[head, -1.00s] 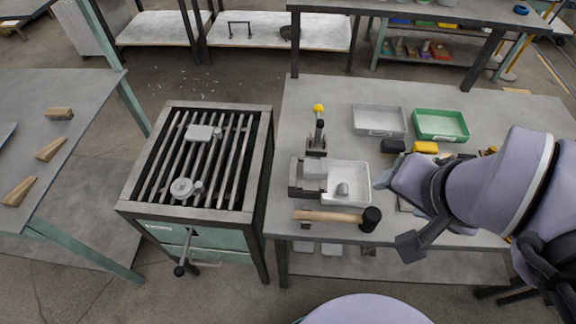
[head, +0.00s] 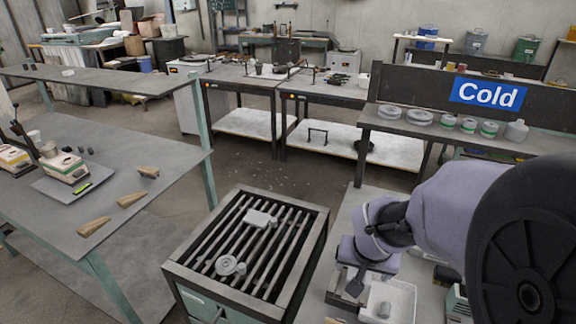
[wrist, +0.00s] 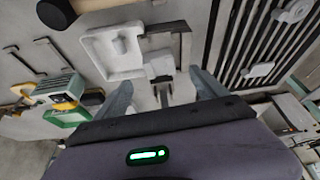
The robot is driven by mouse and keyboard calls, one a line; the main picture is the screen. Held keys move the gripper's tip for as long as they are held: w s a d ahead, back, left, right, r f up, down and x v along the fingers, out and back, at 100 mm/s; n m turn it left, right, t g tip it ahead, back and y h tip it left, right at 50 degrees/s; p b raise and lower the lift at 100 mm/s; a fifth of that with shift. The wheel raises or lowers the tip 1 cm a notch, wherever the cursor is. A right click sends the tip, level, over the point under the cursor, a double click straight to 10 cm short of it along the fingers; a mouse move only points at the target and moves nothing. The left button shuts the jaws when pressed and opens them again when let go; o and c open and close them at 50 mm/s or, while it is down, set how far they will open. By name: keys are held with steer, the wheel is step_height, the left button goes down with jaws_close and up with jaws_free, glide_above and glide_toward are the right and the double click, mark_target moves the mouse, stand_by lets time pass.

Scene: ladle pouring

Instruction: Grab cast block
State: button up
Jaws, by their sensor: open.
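I cannot tell the exact height gap between fingers and block.
The white tray holds a small grey piece (head: 384,310). Left of the bench stands a slatted grate table (head: 318,228) with a grey rectangular casting (head: 257,218) and a round casting (head: 228,265). A green tray (wrist: 68,117) shows in the wrist view. Wooden wedges (head: 131,199) lie on the left table.

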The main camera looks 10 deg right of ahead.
steer(key=b+x, duration=0.1)
steer(key=x, duration=0.2)
steer(key=b+x, duration=0.2)
steer(key=x, duration=0.2)
steer(key=shift+w+d+f, duration=0.2)
steer(key=shift+w, duration=0.1)
steer(key=shift+s+r, duration=0.1)
jaws_close()
steer(key=shift+r, duration=0.1)
